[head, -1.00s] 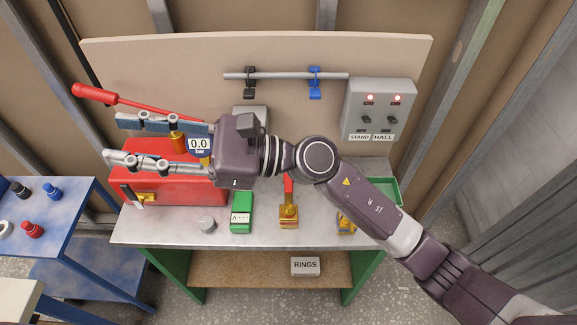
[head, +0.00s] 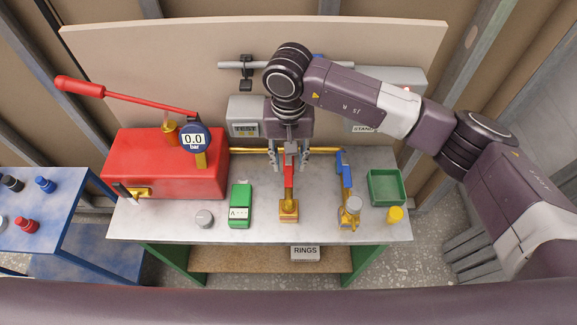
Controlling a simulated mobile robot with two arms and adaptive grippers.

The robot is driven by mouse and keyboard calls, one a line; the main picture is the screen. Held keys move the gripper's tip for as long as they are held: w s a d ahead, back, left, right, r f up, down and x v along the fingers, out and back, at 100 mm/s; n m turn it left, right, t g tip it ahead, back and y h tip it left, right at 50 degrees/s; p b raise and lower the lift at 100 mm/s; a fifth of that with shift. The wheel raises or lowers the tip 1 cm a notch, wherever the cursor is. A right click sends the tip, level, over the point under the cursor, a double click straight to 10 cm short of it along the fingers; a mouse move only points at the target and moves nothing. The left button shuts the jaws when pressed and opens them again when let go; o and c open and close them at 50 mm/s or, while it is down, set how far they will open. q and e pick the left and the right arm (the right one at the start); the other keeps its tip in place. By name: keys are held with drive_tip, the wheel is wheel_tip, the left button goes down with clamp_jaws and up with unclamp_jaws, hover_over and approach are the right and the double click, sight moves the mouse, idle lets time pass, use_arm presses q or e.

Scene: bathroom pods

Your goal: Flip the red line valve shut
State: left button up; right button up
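The red line valve has a brass body (head: 289,211) at the front middle of the bench. Its red lever (head: 289,176) runs from the body back toward the brass pipe. My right gripper (head: 288,168) points down over the lever's far end. Its two fingers are apart, one on each side of the lever; whether they touch it I cannot tell. The lever's far tip is partly hidden by the gripper. My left gripper is not in view.
A blue-handled valve (head: 346,180) stands to the right, near a green tray (head: 386,187) and a yellow cap (head: 395,214). A red pump (head: 165,165) with a gauge (head: 194,138), a green box (head: 240,206) and a grey knob (head: 204,218) are to the left.

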sight(289, 176)
wheel_tip(289, 176, down, 5)
drive_tip(key=shift+r+p, duration=0.1)
drive_tip(key=shift+p, duration=0.6)
drive_tip(key=shift+c, duration=0.2)
clamp_jaws()
